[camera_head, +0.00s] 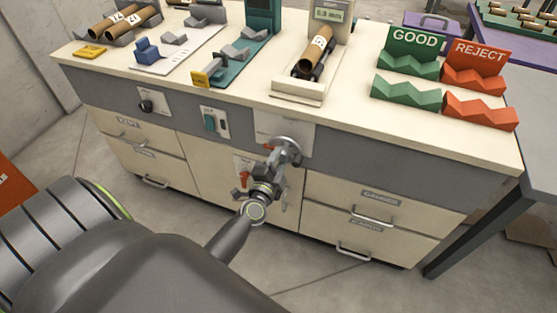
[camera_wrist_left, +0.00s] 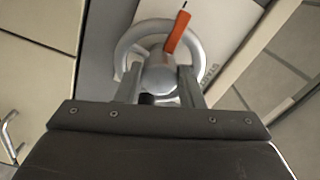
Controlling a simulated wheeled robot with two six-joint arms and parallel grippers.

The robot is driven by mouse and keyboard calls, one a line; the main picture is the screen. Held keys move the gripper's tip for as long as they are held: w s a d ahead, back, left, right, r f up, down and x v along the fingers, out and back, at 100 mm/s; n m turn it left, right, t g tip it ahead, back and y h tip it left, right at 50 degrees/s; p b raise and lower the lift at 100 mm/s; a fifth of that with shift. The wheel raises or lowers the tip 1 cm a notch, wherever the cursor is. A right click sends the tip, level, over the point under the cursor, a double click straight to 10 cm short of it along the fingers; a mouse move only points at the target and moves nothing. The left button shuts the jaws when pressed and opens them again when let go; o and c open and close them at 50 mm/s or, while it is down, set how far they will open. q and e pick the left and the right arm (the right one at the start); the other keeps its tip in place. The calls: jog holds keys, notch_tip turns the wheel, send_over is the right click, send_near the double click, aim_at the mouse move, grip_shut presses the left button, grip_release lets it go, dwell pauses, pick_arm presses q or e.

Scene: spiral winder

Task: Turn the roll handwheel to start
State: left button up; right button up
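The roll handwheel (camera_head: 289,146) is a silver ring on the front of the winder cabinet, below the table edge. In the left wrist view the handwheel (camera_wrist_left: 124,48) shows as a ring around a round grey hub (camera_wrist_left: 158,76). An orange pointer (camera_wrist_left: 177,32) stands at its upper right. My left gripper (camera_head: 272,172) is right at the handwheel. In the left wrist view its two fingers (camera_wrist_left: 160,88) stand on either side of the hub, very close to it. I cannot tell whether they press on it. My right gripper is not in view.
A black knob (camera_head: 147,105) and a teal switch (camera_head: 210,123) sit left of the wheel. A red lever (camera_head: 244,180) is just below it. Drawers with bar handles (camera_head: 373,216) flank it. Green GOOD (camera_head: 414,50) and red REJECT (camera_head: 476,66) racks stand on top.

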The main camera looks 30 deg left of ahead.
pick_arm(q)
jog(key=c, duration=0.4)
